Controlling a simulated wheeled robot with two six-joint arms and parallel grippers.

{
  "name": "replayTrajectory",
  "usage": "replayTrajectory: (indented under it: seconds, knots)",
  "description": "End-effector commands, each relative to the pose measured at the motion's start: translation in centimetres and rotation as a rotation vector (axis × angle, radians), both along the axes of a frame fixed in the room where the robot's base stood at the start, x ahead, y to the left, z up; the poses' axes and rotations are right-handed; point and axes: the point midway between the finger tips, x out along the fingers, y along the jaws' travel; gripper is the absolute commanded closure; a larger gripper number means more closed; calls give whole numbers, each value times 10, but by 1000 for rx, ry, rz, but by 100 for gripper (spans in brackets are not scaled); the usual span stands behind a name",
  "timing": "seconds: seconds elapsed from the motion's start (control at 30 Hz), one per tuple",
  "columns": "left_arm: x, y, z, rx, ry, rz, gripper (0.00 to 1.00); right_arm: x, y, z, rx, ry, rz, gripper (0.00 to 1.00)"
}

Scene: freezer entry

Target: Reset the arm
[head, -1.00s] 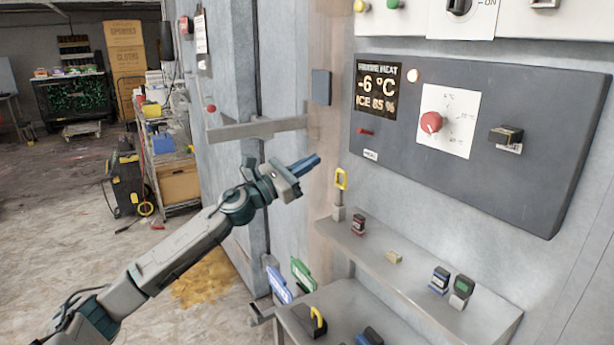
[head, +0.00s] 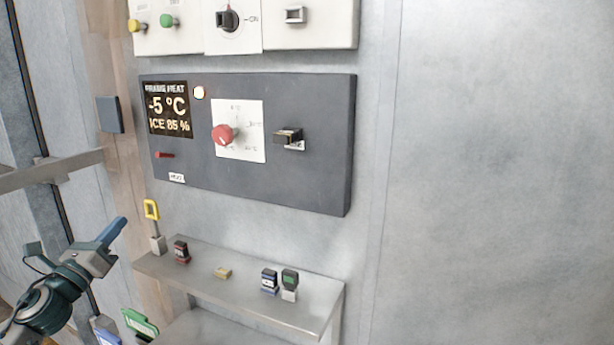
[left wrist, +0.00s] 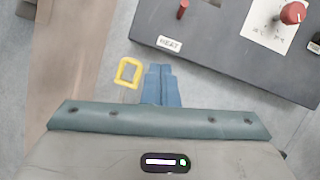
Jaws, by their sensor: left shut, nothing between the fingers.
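My left gripper (head: 114,230) is at the lower left of the head view, its blue fingers shut with nothing between them. They point up and to the right, in front of the frame beside the panel. In the left wrist view the shut fingers (left wrist: 160,85) are just right of a yellow loop handle (left wrist: 129,72), apart from it as far as I can tell. That handle (head: 151,209) stands on a grey block at the left end of the shelf. My right gripper is not in view.
A dark control panel (head: 320,150) with a -5 °C display (head: 167,108) and red knob (head: 222,135) is on the wall. Below, a metal shelf (head: 240,297) holds several small blocks. A grey bar (head: 60,170) crosses the door at left. The wall at right is bare.

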Motion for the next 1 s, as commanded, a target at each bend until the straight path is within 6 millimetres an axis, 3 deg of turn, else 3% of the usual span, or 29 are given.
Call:
replayTrajectory:
  seconds: [0.03, 0.17, 0.3, 0.4, 0.5, 0.7, 1.0]
  knots:
    - [-8, -9, -35, -196, 68, 10, 100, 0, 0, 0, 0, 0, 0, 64]
    - [-40, -24, -123, -751, 250, 95, 100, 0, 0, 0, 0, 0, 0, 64]
    - [-94, -46, -213, -1291, 414, 255, 100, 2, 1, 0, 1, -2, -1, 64]
    - [-143, -67, -267, -1629, 503, 410, 100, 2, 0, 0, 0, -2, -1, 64]
    - [-192, -89, -307, -1905, 559, 578, 100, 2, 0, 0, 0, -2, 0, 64]
    - [-267, -126, -348, -2234, 598, 864, 100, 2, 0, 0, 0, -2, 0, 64]
    - [-350, -170, -369, -2509, 587, 1231, 100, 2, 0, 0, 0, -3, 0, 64]
